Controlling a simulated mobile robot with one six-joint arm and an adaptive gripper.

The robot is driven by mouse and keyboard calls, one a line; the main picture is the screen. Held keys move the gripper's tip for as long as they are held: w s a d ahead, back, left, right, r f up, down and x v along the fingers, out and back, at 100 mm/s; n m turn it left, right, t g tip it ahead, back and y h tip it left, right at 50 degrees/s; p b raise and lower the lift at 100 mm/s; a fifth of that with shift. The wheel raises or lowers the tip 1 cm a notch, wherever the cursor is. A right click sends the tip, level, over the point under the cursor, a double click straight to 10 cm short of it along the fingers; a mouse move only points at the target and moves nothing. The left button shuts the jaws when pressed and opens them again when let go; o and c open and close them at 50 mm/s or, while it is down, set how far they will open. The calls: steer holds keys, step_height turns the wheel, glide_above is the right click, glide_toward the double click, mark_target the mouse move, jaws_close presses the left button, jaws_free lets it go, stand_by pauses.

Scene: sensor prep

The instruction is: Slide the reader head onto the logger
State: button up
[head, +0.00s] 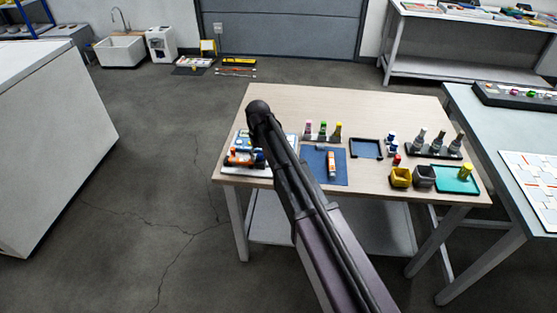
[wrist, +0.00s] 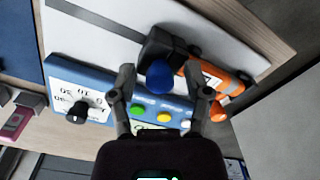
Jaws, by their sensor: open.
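A black block with a round blue knob (wrist: 160,76), which looks like the reader head, shows in the wrist view against one end of an orange and white cylinder (wrist: 215,76). The cylinder looks like the logger; how far the two overlap is hard to tell. In the head view the cylinder (head: 239,156) lies at the table's left end. My gripper (wrist: 159,92) is open, with one finger on each side of the blue knob in the picture; I see no clear contact. In the head view my arm hides the gripper and the block.
A blue panel (wrist: 80,75) with a black dial and coloured buttons lies beside the block, partly under my fingers. A blue mat (head: 340,179) with another orange and white tube (head: 332,163) is right of my arm. Bottles, small bins and a teal tray (head: 452,184) stand farther right.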

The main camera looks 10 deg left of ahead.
mark_target(260, 154)
steer(key=shift+r+p, duration=3.5)
steer(key=shift+p, duration=0.05)
steer(key=s+d+r+m+p, duration=0.1)
steer(key=s+d+m, duration=0.1)
steer(key=s+d, duration=0.4)
steer(key=s+d+r+m+p, duration=0.1)
steer(key=s+d, duration=0.5)
steer(key=d, duration=1)
steer(key=s+d+r+m+p, duration=0.1)
steer(key=s+d+r+m, duration=0.1)
steer(key=s+d, duration=0.4)
steer(key=d+m, duration=0.1)
steer(key=d, duration=0.4)
steer(key=shift+s+p, duration=0.4)
